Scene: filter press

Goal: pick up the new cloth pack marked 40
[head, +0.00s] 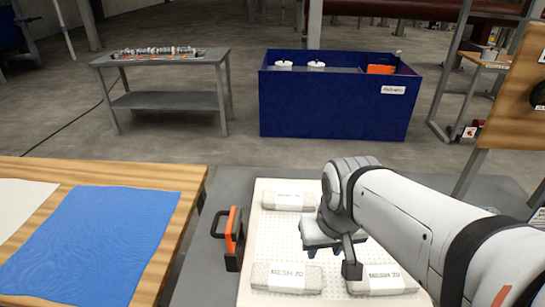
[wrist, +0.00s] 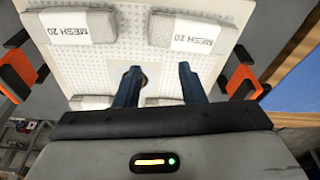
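A pale perforated tray (head: 315,262) holds several grey cloth packs with white label bands. The front-left pack (head: 287,278) and front-right pack (head: 382,280) read MESH 20. The back-left pack (head: 288,201) has a label too small to read surely. In the wrist view, two MESH 20 packs (wrist: 70,28) (wrist: 195,32) lie at the top. Another pack (wrist: 92,102) shows lower left, its label not visible. No label reading 40 is legible. My gripper (head: 331,260) is open over the tray, pointing down; its fingers (wrist: 160,78) are apart with nothing clearly held.
An orange-and-black handle (head: 232,238) stands at the tray's left. A wooden table (head: 185,215) with a blue cloth (head: 90,245) is at left. A blue bin (head: 335,105) and a grey bench (head: 165,80) stand behind, with open floor between.

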